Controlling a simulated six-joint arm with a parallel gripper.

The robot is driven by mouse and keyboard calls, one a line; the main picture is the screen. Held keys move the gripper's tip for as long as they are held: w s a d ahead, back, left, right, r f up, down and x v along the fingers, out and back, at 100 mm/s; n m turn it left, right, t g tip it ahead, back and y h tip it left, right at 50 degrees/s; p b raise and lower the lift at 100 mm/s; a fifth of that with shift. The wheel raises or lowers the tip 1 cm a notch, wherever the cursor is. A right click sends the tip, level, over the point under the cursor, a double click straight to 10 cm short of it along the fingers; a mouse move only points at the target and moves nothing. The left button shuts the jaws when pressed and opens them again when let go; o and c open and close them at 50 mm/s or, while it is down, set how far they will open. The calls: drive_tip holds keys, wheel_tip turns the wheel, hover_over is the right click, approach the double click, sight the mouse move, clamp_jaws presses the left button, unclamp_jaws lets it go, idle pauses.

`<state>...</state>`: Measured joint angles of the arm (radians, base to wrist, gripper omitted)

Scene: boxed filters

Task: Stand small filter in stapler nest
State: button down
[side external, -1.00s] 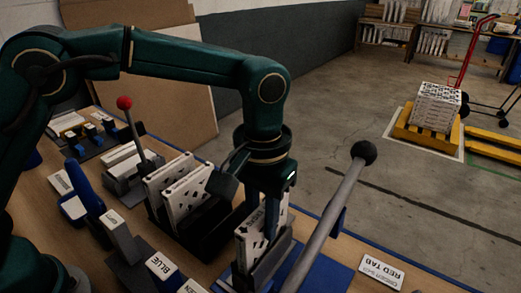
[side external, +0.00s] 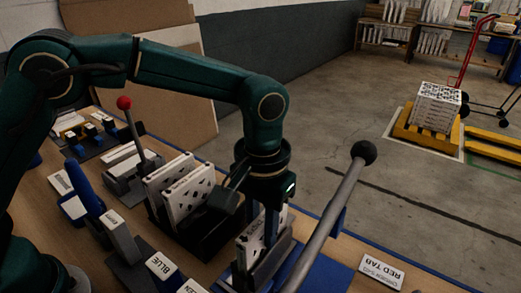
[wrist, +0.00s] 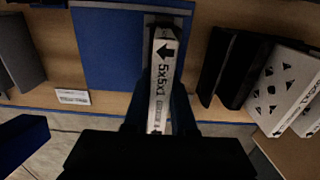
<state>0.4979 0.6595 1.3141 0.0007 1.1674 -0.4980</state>
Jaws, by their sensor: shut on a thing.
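The small filter (side external: 247,249) is a thin white box with black print, upright between the fingers of my gripper (side external: 264,226). In the wrist view the small filter (wrist: 162,72) shows its narrow edge reading "5x5x1" with an arrow, and my gripper (wrist: 158,115) is shut on its near part. The stapler nest (side external: 268,266) is a dark slotted holder on a blue base (wrist: 105,50). The filter's lower part is behind the nest wall. I cannot tell whether its bottom touches the nest floor.
The stapler's long grey lever with a black ball (side external: 363,152) rises just right of my gripper. A dark rack with larger white filters (side external: 182,190) stands to the left. A "RED TAB" card (side external: 381,270) lies at right. Several labelled blocks (side external: 160,265) stand in front.

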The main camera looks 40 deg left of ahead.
drive_tip(key=c, duration=0.7)
unclamp_jaws()
drive_tip(key=shift+o, duration=0.2)
